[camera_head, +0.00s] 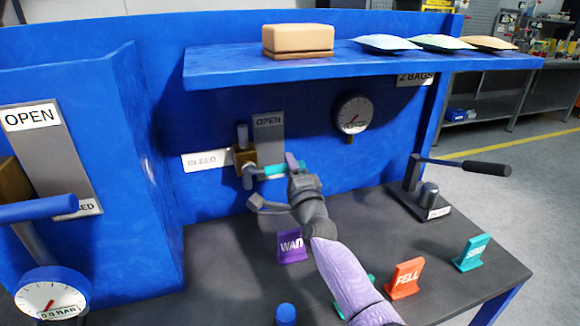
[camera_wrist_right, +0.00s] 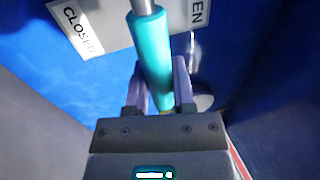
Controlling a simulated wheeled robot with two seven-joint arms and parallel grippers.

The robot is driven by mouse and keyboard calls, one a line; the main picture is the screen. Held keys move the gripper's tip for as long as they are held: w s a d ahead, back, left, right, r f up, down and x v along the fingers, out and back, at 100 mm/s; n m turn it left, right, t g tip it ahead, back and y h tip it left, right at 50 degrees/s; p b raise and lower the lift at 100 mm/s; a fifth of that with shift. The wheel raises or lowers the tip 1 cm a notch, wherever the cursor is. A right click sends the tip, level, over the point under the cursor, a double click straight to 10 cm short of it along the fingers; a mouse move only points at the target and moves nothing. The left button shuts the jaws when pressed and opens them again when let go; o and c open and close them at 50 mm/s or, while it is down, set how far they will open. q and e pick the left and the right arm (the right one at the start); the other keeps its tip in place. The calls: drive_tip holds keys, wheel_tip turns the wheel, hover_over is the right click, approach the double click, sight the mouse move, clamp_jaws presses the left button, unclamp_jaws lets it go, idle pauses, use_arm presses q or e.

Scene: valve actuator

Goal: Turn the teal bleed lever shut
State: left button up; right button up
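The teal bleed lever (camera_head: 274,170) sticks out roughly level to the right from a brass valve body (camera_head: 245,160) on the blue wall panel. The grey plate behind it reads OPEN (camera_head: 268,122) above the lever. My right gripper (camera_head: 291,164) is at the lever's outer part. In the right wrist view the lever (camera_wrist_right: 152,55) runs between the two fingers (camera_wrist_right: 160,92), with little gap at either side, so they look shut on it. The wrist view also shows a CLOSED label (camera_wrist_right: 78,25). The lower finger is hidden in the head view. My left gripper is not in view.
A blue shelf (camera_head: 230,66) with a tan block (camera_head: 298,40) and several bags overhangs the valve. A gauge (camera_head: 353,114) is to the right. Tags (camera_head: 405,278) and a black-handled lever (camera_head: 462,165) stand on the dark bench. A blue handle (camera_head: 35,209) is at left.

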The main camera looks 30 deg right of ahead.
drive_tip(key=o, duration=0.5)
drive_tip(key=shift+f, duration=0.15)
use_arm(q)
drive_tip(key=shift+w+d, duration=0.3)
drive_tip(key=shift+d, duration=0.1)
use_arm(e)
drive_tip(key=shift+s, duration=0.2)
drive_tip(key=p+v, duration=0.2)
drive_tip(key=v, duration=0.6)
drive_tip(key=shift+s+a, duration=0.2)
drive_tip(key=shift+s, duration=0.15)
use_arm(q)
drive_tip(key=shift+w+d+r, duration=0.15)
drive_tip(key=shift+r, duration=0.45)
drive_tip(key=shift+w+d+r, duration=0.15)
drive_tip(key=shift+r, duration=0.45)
use_arm(e)
drive_tip(key=shift+s+a+f, duration=0.1)
drive_tip(key=shift+s+f, duration=0.1)
drive_tip(key=shift+s, duration=0.15)
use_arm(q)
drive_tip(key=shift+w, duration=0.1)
